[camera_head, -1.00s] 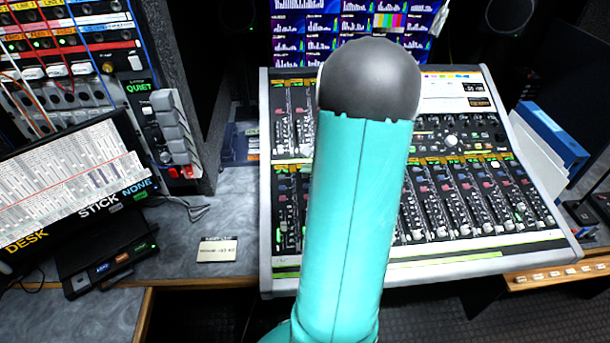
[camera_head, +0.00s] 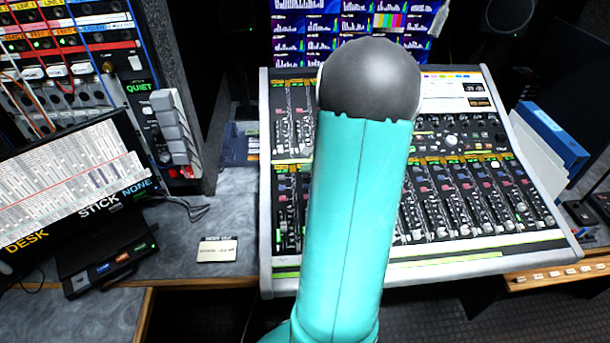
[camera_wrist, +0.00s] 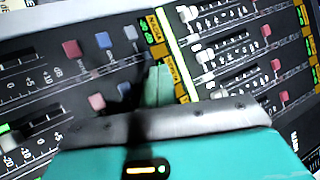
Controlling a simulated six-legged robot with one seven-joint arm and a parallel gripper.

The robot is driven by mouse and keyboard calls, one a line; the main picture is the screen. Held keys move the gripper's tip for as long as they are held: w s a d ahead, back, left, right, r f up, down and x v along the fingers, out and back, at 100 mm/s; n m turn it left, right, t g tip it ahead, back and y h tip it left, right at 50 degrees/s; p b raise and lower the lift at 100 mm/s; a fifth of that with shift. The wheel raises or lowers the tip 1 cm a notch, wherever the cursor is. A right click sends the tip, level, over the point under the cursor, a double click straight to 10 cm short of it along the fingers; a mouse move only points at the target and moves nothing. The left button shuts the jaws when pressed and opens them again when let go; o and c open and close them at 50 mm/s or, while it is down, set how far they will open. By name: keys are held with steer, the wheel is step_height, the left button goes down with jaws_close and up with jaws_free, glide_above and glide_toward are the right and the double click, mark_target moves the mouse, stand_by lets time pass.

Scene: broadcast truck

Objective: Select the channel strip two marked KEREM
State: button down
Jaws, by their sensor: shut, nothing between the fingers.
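The mixing console (camera_head: 480,245) stands in the middle of the head view, with an upper and a lower bank of channel strips. My teal arm crosses in front of it and hides strips in its middle and left; my gripper is hidden there. In the wrist view my gripper (camera_wrist: 158,86) is shut and empty, its teal fingertips over the console beside a column of yellow name labels (camera_wrist: 156,27). Whether it touches the panel I cannot tell. Red, blue and grey buttons and faders lie on both sides. The label lettering is too blurred to read, so I cannot pick out KEREM.
A monitor wall (camera_head: 300,35) rises behind the console. A patch rack (camera_head: 70,60) and a tilted label screen (camera_head: 70,190) stand at left. A small card (camera_head: 217,250) lies on the grey desk. Blue and white binders (camera_head: 550,140) stand at right.

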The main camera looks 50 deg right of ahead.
steer(key=shift+f, duration=0.15)
steer(key=shift+f, duration=0.3)
steer(key=shift+f, duration=0.4)
stand_by(0.9)
steer(key=shift+r, duration=0.85)
steer(key=shift+s+a+r, duration=0.15)
steer(key=shift+r, duration=1.1)
steer(key=shift+s+a+r, duration=0.1)
steer(key=shift+a+r, duration=0.05)
steer(key=shift+r, duration=1.1)
